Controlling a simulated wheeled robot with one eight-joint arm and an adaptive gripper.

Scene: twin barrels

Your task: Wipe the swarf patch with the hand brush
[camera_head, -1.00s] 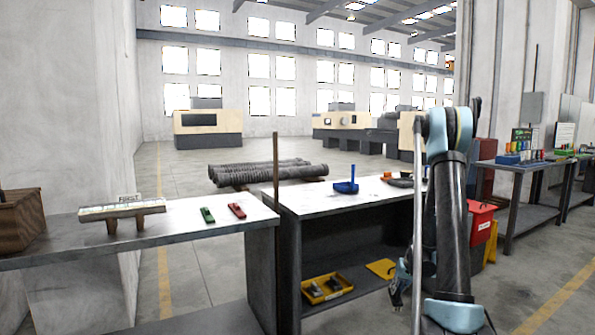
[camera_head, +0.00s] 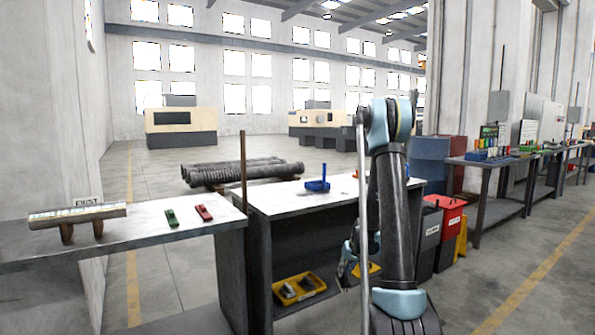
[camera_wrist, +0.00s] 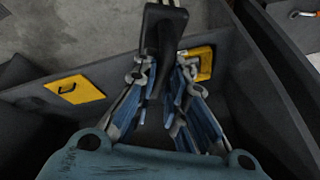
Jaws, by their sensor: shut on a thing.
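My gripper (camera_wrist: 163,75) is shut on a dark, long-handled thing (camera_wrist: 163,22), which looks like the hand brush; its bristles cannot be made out. In the head view my gripper (camera_head: 346,265) hangs low in front of the near bench (camera_head: 262,205), partly behind my arm, and the brush cannot be made out there. No swarf patch can be picked out in either view; my arm covers the right part of the bench top.
A blue dustpan-like thing (camera_head: 318,184) stands on the bench top. A yellow tray (camera_head: 299,289) lies on the lower shelf. A blue barrel (camera_head: 429,160), a grey bin (camera_head: 428,240) and a red bin (camera_head: 449,218) stand to the right. Floor is open further right.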

